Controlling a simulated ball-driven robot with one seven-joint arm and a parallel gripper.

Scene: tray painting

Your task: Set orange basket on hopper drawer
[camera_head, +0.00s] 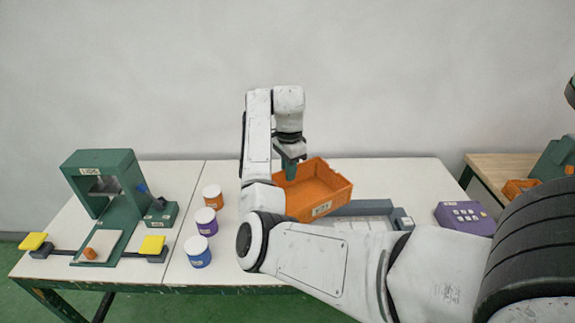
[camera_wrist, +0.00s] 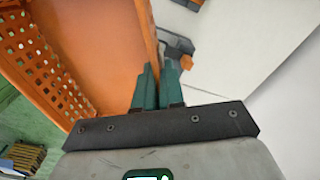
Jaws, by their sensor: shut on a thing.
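The orange basket (camera_head: 335,195) is behind my forearm in the head view, around the back middle of the table. It has a small label on its front. My gripper (camera_head: 290,170) is shut on the basket's left wall. In the wrist view the green fingers of my gripper (camera_wrist: 157,85) pinch the rim of the basket (camera_wrist: 95,35), whose inside and perforated side show. The basket looks held above the table, but its exact height is unclear. A grey-framed low tray with a pale inside, which looks like the hopper drawer (camera_head: 372,208), is at its front right, partly hidden by my arm.
Orange, purple and blue paint pots (camera_head: 207,221) stand left of my arm. A green press (camera_head: 103,190) with yellow pads is at the far left. A purple control box (camera_head: 464,217) stands at the right. Another orange bin (camera_head: 518,188) is on a wooden table at the far right.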

